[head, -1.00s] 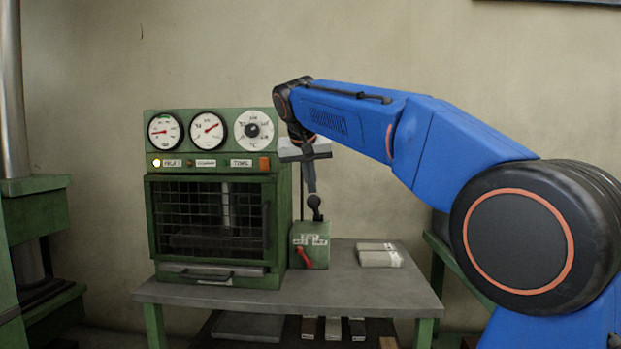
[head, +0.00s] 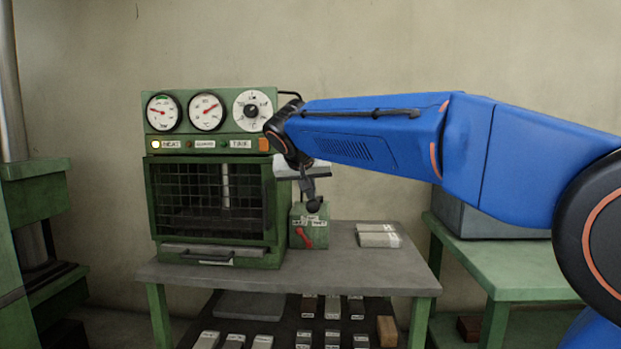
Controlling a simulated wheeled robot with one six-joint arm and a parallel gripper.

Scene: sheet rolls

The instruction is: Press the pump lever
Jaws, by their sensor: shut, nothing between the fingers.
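The pump is a small green box (head: 310,232) with white labels, standing on the grey bench just right of the green press. A red handle (head: 305,238) sits on its front. The pump lever's black ball knob (head: 314,206) shows at the box's top, low against it. My gripper (head: 312,195) is shut and empty, pointing down, with its fingertips right at the knob and seemingly touching it. The lever's rod is mostly hidden behind my gripper and the knob.
The press (head: 212,210) has a barred door and dials close left of my gripper. Pale blocks (head: 377,236) lie on the grey bench (head: 350,275), right of the pump. A green table (head: 510,265) stands at right. Small blocks fill the lower shelf.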

